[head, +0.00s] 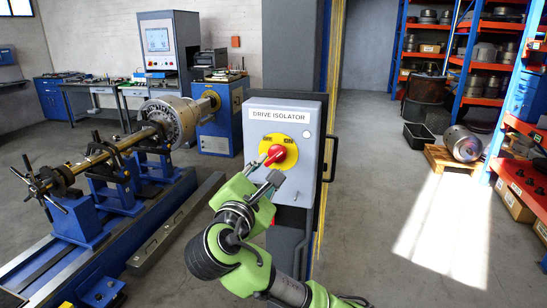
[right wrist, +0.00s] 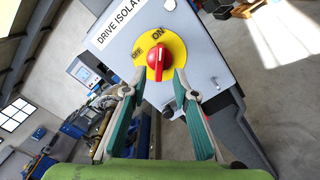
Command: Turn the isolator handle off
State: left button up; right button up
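The isolator handle (head: 276,155) is a red rotary knob on a yellow round plate (head: 291,142), on the front of the grey box labelled DRIVE ISOLATOR (head: 262,130). In the right wrist view the red handle (right wrist: 156,56) sits between OFF and ON marks, with its upper end toward ON. My right gripper (head: 267,174) is just in front of and below the handle. In the right wrist view its fingers (right wrist: 160,82) are spread on either side of the handle's lower end, with nothing clearly held. Contact cannot be told. My left gripper is not in view.
The rotor (head: 165,121) lies on a blue balancing machine (head: 75,218) at the left. A control cabinet (head: 160,42) stands behind. Shelving (head: 483,72) with metal parts and a pallet (head: 440,158) are at the right. The floor (head: 400,200) right of the box is clear.

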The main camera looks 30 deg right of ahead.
aim_at(274, 159)
jog(key=x, duration=0.5)
jog(key=shift+w+d+p, duration=0.25)
jog(key=shift+w+p, duration=0.05)
jog(key=shift+p, duration=0.1)
grip_shut()
